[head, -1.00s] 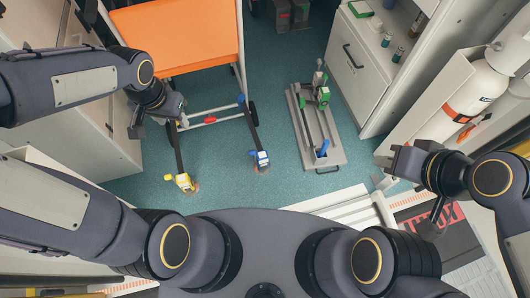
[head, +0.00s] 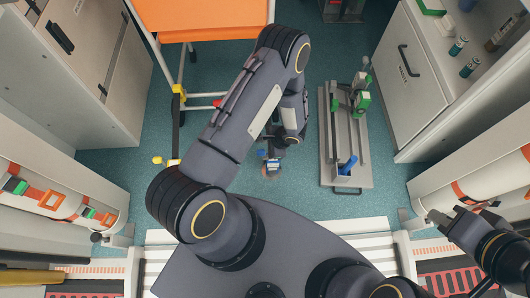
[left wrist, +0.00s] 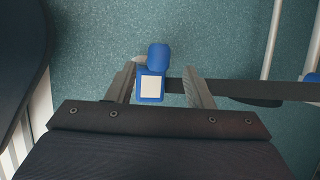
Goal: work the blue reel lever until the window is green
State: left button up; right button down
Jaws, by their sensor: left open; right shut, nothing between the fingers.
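The blue reel (left wrist: 150,98) shows in the left wrist view between the two fingers of my left gripper (left wrist: 161,74). Its rounded blue lever (left wrist: 159,56) stands at its far end. The window (left wrist: 150,87) on its face looks white. A dark bar runs from it to the right. Whether a finger touches it I cannot tell. In the head view my left gripper (head: 276,148) is over the reel (head: 271,168), partly hiding it. My left gripper is open. My right gripper (head: 437,222) is shut and empty at the right, away from the reel.
A yellow reel's knob (head: 158,160) shows left of my left arm, which hides much beside it. The orange stretcher (head: 200,15) is behind. A grey plate with green clamps (head: 345,160) lies right of the blue reel. Cabinets stand on both sides.

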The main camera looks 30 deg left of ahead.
aim_at(263, 152)
pick_arm(q)
jog(key=b+x, duration=0.1)
jog(key=x, duration=0.4)
jog(key=shift+s+a+f+b, duration=0.2)
jog(key=shift+s+b, duration=0.05)
jog(key=shift+b, duration=0.1)
jog(key=shift+a+f, duration=0.35)
jog(key=shift+f, duration=0.25)
jog(key=shift+c, duration=0.6)
jog(key=shift+d, duration=0.1)
grip_shut()
